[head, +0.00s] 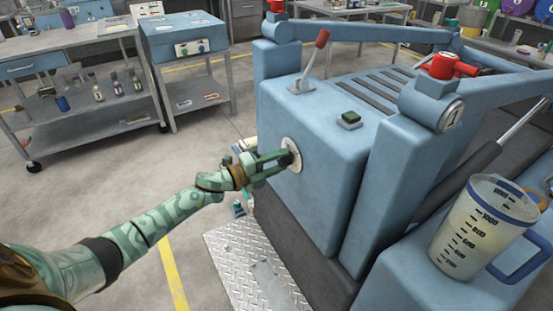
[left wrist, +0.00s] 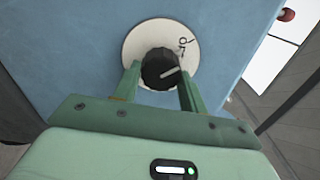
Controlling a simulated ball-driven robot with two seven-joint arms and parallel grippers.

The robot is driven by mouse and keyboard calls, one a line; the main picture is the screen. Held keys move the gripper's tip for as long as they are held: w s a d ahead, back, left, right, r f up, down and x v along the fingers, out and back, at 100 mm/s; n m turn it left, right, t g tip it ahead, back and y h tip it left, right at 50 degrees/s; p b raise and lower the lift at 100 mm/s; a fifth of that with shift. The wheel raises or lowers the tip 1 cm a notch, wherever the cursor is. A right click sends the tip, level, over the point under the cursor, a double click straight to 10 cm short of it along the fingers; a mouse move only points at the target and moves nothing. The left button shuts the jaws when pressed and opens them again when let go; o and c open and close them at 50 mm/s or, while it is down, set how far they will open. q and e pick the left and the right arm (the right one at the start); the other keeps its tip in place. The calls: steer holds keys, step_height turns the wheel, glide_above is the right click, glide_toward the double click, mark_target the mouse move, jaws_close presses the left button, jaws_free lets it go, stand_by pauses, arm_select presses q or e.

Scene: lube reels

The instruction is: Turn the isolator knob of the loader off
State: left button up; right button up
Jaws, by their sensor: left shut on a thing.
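The loader (head: 318,130) is a large blue machine in the middle and right of the head view. Its isolator knob (left wrist: 160,69) is black and round with a pale pointer line, on a cream dial plate (left wrist: 133,42) with dark lettering. My left gripper (head: 288,160) reaches the side of the loader and is shut on the knob. In the left wrist view its two green fingers (left wrist: 158,88) sit on either side of the knob. The pointer line slants up to the right. In the head view the gripper hides much of the knob. My right gripper is not in view.
A red-topped lever (head: 316,52) and a green button (head: 349,119) stand on top of the loader. A measuring jug (head: 482,230) stands at the right. A metal tread plate (head: 250,270) lies below my left arm. Workbenches stand at the back left, with open floor before them.

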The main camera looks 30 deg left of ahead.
arm_select(q)
steer(key=shift+a+n, duration=0.1)
steer(key=shift+n, duration=0.6)
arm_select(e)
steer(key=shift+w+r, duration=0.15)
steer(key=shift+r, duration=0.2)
arm_select(q)
steer(key=o, duration=1)
steer(key=p+v, duration=0.3)
steer(key=v, duration=1.3)
steer(key=shift+s+a, duration=0.1)
steer(key=shift+a, duration=0.05)
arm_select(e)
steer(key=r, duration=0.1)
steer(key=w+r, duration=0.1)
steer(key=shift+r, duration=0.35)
